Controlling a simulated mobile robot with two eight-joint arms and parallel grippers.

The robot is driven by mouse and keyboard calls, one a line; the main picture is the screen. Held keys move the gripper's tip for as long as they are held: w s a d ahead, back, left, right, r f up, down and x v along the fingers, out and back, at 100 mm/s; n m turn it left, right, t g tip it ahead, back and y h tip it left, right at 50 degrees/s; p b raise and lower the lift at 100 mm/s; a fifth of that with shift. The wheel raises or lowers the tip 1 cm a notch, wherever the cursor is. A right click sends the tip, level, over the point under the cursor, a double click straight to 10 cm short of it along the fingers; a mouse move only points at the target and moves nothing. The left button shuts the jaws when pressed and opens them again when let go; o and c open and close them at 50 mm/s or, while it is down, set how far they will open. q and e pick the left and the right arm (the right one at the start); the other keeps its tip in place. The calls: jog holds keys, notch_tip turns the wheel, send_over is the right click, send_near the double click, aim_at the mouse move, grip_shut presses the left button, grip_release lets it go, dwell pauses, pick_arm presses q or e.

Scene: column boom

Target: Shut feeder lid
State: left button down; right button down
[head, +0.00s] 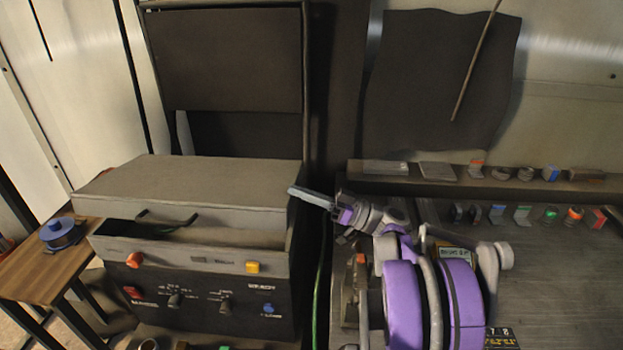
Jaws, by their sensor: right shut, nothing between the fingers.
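The feeder is a grey and black box (195,255) at the left centre, with a broad grey lid (185,178) on top. The lid lies nearly flat, and a dark gap shows under its front edge, so it looks slightly raised. A dark handle (165,224) is at the lid's front. My right gripper (292,190) is shut and empty, its fingers pointing left at the lid's right edge. I cannot tell whether the fingertips touch the lid. My left gripper is not in view.
The feeder's front has an orange knob (133,259) and a yellow button (252,267). A wooden side table (35,275) with a blue spool (62,232) stands left. A shelf (440,185) with small parts is at right. A green cable (319,285) hangs beside the feeder.

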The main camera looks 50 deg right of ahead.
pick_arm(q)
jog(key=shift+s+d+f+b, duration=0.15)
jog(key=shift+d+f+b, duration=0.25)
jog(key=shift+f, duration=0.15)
pick_arm(e)
jog(key=shift+s+a+f, duration=0.15)
jog(key=shift+a+f, duration=0.05)
jog(key=shift+f, duration=0.35)
jog(key=shift+s+a+f, duration=0.1)
jog(key=shift+a+f, duration=0.1)
jog(key=shift+f, duration=0.3)
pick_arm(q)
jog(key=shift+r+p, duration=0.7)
pick_arm(e)
notch_tip(320, 180, up, 10)
jog(key=shift+a, duration=0.15)
